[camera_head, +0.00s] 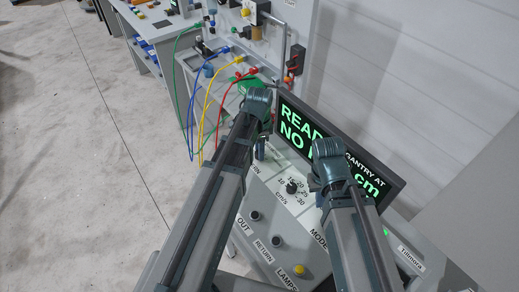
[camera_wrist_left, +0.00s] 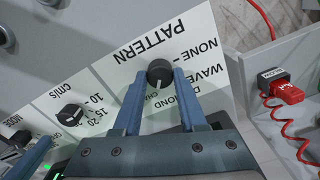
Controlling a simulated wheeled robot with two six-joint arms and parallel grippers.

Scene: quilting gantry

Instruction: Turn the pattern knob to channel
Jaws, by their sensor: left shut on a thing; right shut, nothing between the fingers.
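The black pattern knob (camera_wrist_left: 160,73) sits on the white PATTERN label plate (camera_wrist_left: 190,45) in the left wrist view. Its printed positions include NONE, WAVE, DIAMOND and a partly hidden word starting with CHA. A pale mark on the knob points toward the lower side of the picture; the exact position is hard to tell. My left gripper (camera_wrist_left: 159,78) is shut on the knob, one finger on each side. In the head view my left gripper (camera_head: 260,150) reaches down to the console and hides the knob. My right gripper (camera_head: 327,178) is shut and empty over the panel, before the screen.
The cm/s knob (camera_head: 291,187) lies between the two arms. Several buttons, including a yellow one (camera_head: 299,269), are lower on the console. A screen (camera_head: 345,150) with green text stands behind. A red plug (camera_wrist_left: 288,93) with a coiled cord is at right in the wrist view.

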